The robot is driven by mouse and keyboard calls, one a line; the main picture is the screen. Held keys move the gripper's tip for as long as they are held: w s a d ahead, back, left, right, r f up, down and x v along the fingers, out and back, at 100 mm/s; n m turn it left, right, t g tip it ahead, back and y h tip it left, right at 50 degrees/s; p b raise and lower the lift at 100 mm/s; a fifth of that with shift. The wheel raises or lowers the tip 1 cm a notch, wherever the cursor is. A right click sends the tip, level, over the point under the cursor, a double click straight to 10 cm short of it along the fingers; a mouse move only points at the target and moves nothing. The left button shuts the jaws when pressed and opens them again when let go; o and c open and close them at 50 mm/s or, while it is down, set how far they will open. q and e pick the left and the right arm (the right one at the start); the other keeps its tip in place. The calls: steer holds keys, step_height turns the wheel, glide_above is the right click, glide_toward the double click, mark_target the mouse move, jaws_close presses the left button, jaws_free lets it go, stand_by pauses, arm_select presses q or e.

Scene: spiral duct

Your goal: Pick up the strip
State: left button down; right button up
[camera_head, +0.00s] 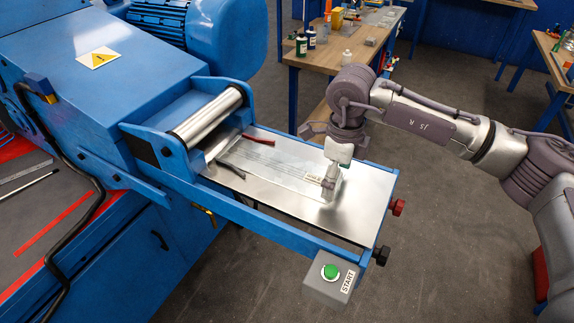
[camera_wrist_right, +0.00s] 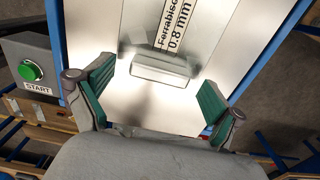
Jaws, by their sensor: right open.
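The strip (camera_head: 262,160) is a flat, shiny, pale sheet lying on the metal feed table (camera_head: 345,215) of the blue machine. A white label with black print sits at its near right end; in the right wrist view the strip (camera_wrist_right: 205,25) shows the label reading 0.8 mm. A pale raised block (camera_wrist_right: 160,68) is at that end. My right gripper (camera_head: 328,190) is over this end, pointing down. In the right wrist view its green-padded fingers (camera_wrist_right: 156,78) are spread apart on both sides of the block, with nothing between them gripped. My left gripper is not in view.
A metal roller (camera_head: 207,117) stands at the table's machine end. A red piece (camera_head: 232,139) and a dark piece (camera_head: 233,169) lie beside the strip. A grey START box with a green button (camera_head: 330,271) sits at the near edge. A wooden bench (camera_head: 330,70) is behind.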

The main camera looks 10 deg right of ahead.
steer(key=c, duration=1.3)
steer(key=shift+c, duration=0.7)
steer(key=shift+r, duration=0.15)
